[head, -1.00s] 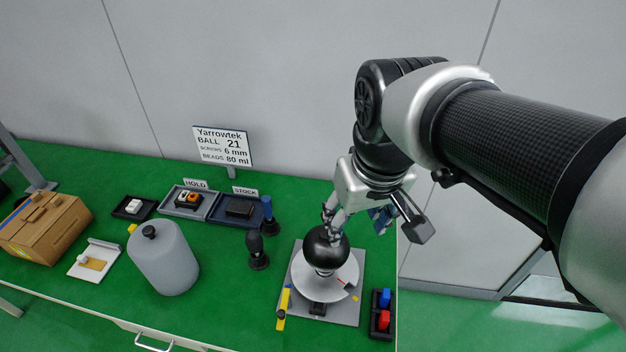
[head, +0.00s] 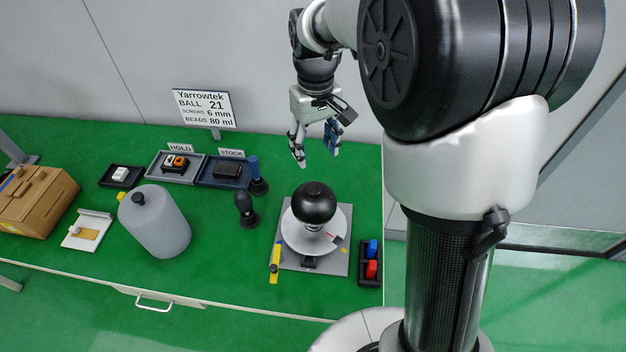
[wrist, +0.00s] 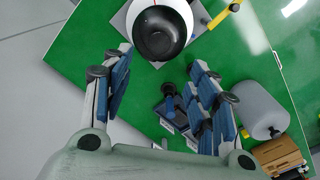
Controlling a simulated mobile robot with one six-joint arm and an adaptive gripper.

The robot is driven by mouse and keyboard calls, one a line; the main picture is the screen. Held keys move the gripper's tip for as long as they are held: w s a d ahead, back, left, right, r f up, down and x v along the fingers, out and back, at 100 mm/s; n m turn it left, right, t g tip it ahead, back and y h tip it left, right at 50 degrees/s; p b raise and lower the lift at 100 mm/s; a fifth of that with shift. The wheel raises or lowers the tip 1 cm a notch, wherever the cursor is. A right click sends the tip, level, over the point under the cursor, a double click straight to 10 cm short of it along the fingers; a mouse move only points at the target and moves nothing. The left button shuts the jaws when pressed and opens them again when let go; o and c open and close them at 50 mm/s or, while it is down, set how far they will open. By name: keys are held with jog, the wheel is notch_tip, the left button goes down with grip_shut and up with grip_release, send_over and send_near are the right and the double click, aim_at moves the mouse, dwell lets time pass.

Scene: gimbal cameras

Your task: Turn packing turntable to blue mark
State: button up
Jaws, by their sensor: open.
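The packing turntable is a white disc (head: 294,236) on a grey square base plate (head: 340,262). A black ball (head: 314,202) sits at its middle. A small red mark (head: 337,240) shows on the right of the disc; I cannot make out a blue mark on it. My gripper (head: 318,160) is open and empty, above and behind the turntable, clear of the ball.
A yellow piece (head: 274,262) lies at the plate's left edge. A black tray (head: 363,278) with blue and red blocks stands to the right. Dark upright tools (head: 246,208), a grey canister (head: 160,225) and a cardboard box (head: 38,198) stand to the left.

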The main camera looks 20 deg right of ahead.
aim_at(315, 189)
notch_tip(315, 189, down, 14)
jog(key=b, duration=0.3)
grip_shut()
dwell(0.7)
